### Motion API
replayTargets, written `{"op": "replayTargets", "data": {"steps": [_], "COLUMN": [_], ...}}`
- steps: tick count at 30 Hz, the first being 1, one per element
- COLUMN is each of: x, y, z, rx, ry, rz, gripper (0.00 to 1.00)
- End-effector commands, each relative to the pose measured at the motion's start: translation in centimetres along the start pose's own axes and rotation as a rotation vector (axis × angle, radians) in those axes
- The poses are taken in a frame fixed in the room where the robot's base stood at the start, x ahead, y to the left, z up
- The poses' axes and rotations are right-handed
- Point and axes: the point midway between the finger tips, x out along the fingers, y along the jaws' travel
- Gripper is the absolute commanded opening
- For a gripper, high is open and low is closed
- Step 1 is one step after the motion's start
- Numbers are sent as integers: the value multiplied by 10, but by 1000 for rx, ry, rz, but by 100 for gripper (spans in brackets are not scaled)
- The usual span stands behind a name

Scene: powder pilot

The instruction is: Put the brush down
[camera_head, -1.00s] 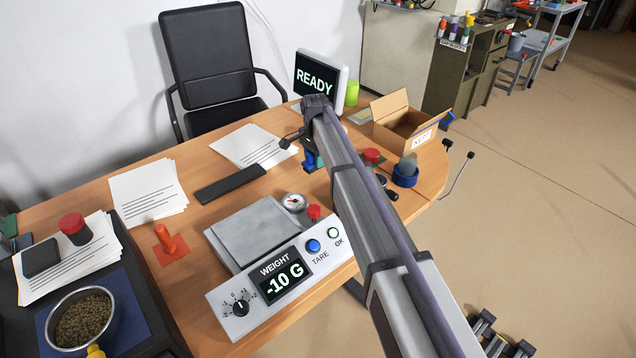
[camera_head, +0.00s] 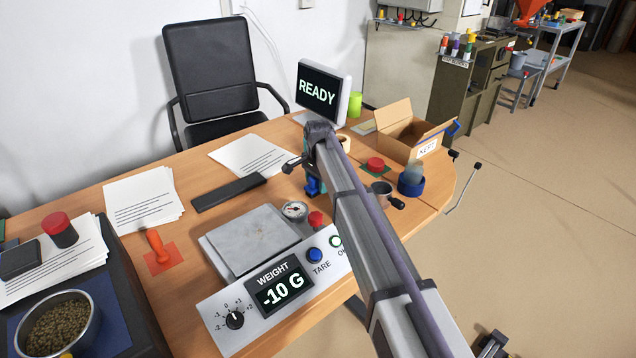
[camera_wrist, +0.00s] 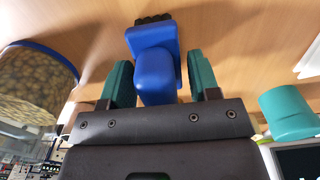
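The brush (camera_wrist: 155,65) is blue with dark bristles. In the wrist view it stands between the two teal fingers of my gripper (camera_wrist: 160,82), bristles against or very near the wooden table. A narrow strip of wood shows between the handle and the right finger, so the fingers look open around it; contact on the left side is unclear. In the head view a bit of the blue brush (camera_head: 313,186) shows below my arm's end, beside the dial gauge. My arm hides much of the gripper.
The scale (camera_head: 252,240) reads -10 G, in front of the gripper. The monitor (camera_head: 322,92) reads READY. A black bar (camera_head: 229,192) lies left.

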Motion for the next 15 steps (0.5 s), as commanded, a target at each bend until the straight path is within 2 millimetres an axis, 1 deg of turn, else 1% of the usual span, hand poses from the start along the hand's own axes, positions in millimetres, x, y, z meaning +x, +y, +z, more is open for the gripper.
{"op": "replayTargets", "data": {"steps": [1, 3, 10, 13, 15], "x": [0, 0, -1, -8, -18], "y": [0, 0, 0, 0, 0], "z": [0, 0, 0, 0, 0], "rx": [0, 0, 0, 0, 0], "ry": [0, 0, 0, 0, 0], "rz": [0, 0, 0, 0, 0], "gripper": [61, 67, 67, 67, 67]}}
